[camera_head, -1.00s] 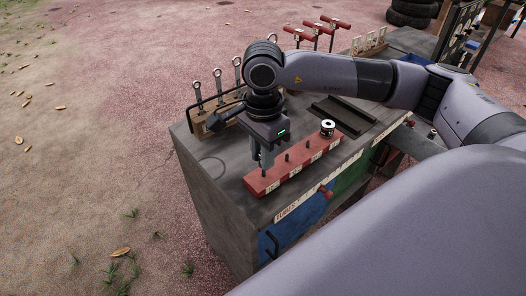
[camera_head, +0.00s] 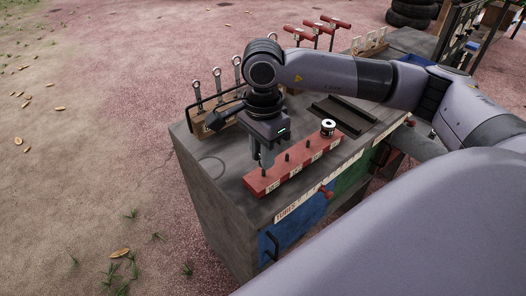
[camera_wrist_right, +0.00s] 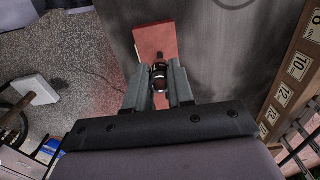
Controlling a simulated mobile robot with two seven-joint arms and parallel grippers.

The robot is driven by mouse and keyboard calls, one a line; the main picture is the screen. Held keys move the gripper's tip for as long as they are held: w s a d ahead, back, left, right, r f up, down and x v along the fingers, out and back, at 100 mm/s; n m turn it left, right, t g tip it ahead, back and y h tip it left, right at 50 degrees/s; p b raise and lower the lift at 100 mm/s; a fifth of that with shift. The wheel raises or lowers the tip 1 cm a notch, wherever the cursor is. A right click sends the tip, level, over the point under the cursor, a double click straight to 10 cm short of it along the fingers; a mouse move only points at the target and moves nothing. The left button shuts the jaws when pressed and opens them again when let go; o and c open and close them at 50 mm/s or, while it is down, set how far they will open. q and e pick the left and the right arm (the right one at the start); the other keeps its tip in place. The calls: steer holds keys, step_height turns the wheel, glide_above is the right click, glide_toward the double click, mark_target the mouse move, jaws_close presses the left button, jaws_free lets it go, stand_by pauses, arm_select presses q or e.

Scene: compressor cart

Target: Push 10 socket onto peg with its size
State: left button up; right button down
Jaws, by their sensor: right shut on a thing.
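The red peg rail (camera_head: 283,173) lies on the cart top, with several dark upright pegs and pale size labels on its front face. My right gripper (camera_head: 267,160) points down over the rail's near left part. In the right wrist view the gripper (camera_wrist_right: 159,88) is shut on a small dark metal socket (camera_wrist_right: 160,70), with the red rail (camera_wrist_right: 155,40) beyond it. The fingers hide most of the socket in the head view, and I cannot tell whether it touches a peg. My left gripper is not in view.
A shiny socket (camera_head: 328,127) stands at the rail's far end. A dark tray (camera_head: 341,115) lies behind it. A wooden rack with wrenches (camera_head: 218,80) stands at the back left; its numbered labels (camera_wrist_right: 299,66) show in the wrist view. Red T-handles (camera_head: 331,24) stand farther back.

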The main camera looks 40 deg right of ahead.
steer(key=shift+f+b, duration=1.55)
steer(key=shift+f, duration=0.1)
steer(key=c, duration=0.9)
jaws_free()
step_height(320, 180, up, 3)
steer(key=shift+r+p, duration=0.1)
steer(key=shift+p, duration=0.2)
steer(key=shift+r, duration=2)
